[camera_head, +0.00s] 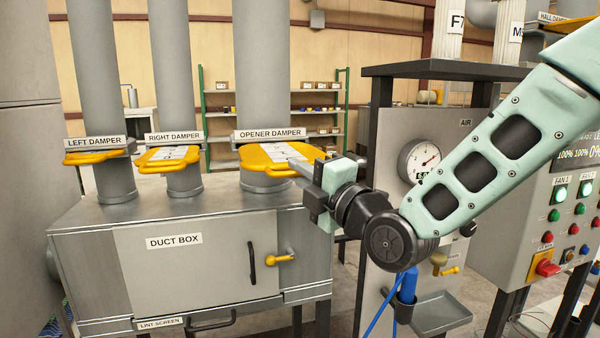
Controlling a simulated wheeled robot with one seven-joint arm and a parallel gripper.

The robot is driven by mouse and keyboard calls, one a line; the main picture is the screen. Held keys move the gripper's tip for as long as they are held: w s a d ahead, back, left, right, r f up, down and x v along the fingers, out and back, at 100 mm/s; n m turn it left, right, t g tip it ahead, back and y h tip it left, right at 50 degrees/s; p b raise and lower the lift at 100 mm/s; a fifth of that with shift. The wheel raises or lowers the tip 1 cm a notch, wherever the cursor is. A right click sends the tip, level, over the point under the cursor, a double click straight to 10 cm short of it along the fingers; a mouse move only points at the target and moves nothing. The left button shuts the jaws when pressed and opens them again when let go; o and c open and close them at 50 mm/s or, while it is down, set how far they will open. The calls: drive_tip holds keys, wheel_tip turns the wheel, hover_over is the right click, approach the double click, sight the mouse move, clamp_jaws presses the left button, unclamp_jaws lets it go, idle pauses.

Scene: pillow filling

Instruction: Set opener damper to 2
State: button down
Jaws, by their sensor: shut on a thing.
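The opener damper (262,152) is a yellow slide plate with a pale marked face, set across the thick right-hand duct under the label OPENER DAMPER (269,134). It sticks out toward the front and right of the duct. My gripper (303,170) reaches in from the right and is shut on the right end of this yellow plate. The fingertips and the far side of the grip are partly hidden. The marks on the plate are too small to read, so I cannot tell its setting.
The left damper (100,157) and right damper (167,157) are similar yellow plates on thinner ducts. The grey duct box (195,262) stands below, with a yellow latch (280,259). An AIR panel with a gauge (422,160) and a button panel (560,225) stand at right, close to my arm.

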sight(283, 156)
drive_tip(key=shift+f+b, duration=0.15)
drive_tip(key=shift+b, duration=0.15)
drive_tip(key=shift+w+a+f+b, duration=0.25)
drive_tip(key=shift+w+b, duration=0.2)
drive_tip(key=shift+b, duration=0.75)
drive_tip(key=w+b, duration=0.1)
drive_tip(key=b, duration=0.3)
drive_tip(key=shift+w+a+f, duration=0.15)
drive_tip(key=shift+w, duration=0.05)
drive_tip(key=w+b, duration=0.2)
drive_tip(key=shift+w+a+r+b, duration=0.2)
drive_tip(key=shift+a+b, duration=0.1)
drive_tip(key=shift+b, duration=0.1)
drive_tip(key=shift+w+a+r, duration=0.1)
drive_tip(key=shift+w+r, duration=0.1)
drive_tip(key=shift+w, duration=0.3)
drive_tip(key=c, duration=1.5)
unclamp_jaws()
drive_tip(key=shift+r, duration=0.1)
